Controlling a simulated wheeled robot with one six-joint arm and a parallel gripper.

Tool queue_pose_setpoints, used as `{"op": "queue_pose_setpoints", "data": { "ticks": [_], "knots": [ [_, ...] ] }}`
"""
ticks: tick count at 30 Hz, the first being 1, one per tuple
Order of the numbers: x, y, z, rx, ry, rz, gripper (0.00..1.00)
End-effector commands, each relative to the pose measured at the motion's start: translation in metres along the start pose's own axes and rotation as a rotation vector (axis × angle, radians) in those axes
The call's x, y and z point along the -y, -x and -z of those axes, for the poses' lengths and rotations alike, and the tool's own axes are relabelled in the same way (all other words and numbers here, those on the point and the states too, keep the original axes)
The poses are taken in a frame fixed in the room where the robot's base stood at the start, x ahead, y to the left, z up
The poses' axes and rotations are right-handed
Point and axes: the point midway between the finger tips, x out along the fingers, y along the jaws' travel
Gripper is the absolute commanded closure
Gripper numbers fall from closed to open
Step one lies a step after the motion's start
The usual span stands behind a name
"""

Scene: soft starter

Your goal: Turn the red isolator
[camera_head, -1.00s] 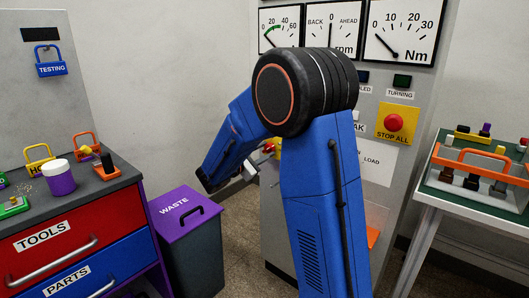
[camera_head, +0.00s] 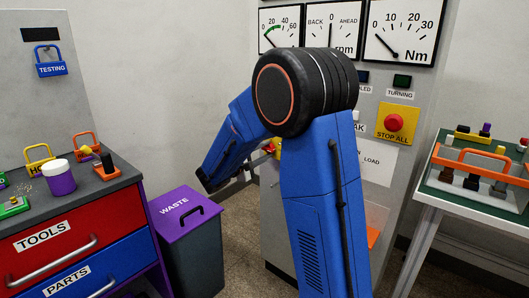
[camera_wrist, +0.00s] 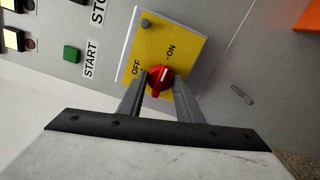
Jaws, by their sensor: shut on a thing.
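The red isolator (camera_wrist: 158,83) is a round knob on a yellow plate (camera_wrist: 187,47) marked OFF and ON, seen in the wrist view. A short white mark on the knob points roughly toward the ON label. My gripper (camera_wrist: 157,88) is shut on the isolator, with one grey finger on each side of it. In the head view the isolator (camera_head: 268,148) shows only as a small red spot beside the yellow plate (camera_head: 277,151), partly hidden by my blue arm.
A green START button (camera_wrist: 71,54) and other panel controls lie to the left in the wrist view. A red STOP ALL button (camera_head: 394,123) is on the cabinet. A purple-lidded waste bin (camera_head: 178,216) stands left of the cabinet, below my forearm.

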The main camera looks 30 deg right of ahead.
Motion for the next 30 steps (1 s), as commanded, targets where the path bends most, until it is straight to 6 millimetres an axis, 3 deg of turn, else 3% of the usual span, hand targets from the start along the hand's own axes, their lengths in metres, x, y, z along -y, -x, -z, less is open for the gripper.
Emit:
{"op": "queue_pose_setpoints", "data": {
  "ticks": [16, 17, 19, 30],
  "knots": [
    [0.0019, 0.0005, -0.0006, 0.001, -0.022, 0.003, 0.90],
    [0.0019, 0.0005, -0.0006, 0.001, -0.022, 0.003, 0.63],
    [0.0017, 0.0004, -0.0005, 0.001, -0.022, 0.003, 0.49],
    [0.0007, 0.0037, 0.0001, -0.001, -0.023, 0.001, 0.49]
  ]
}}
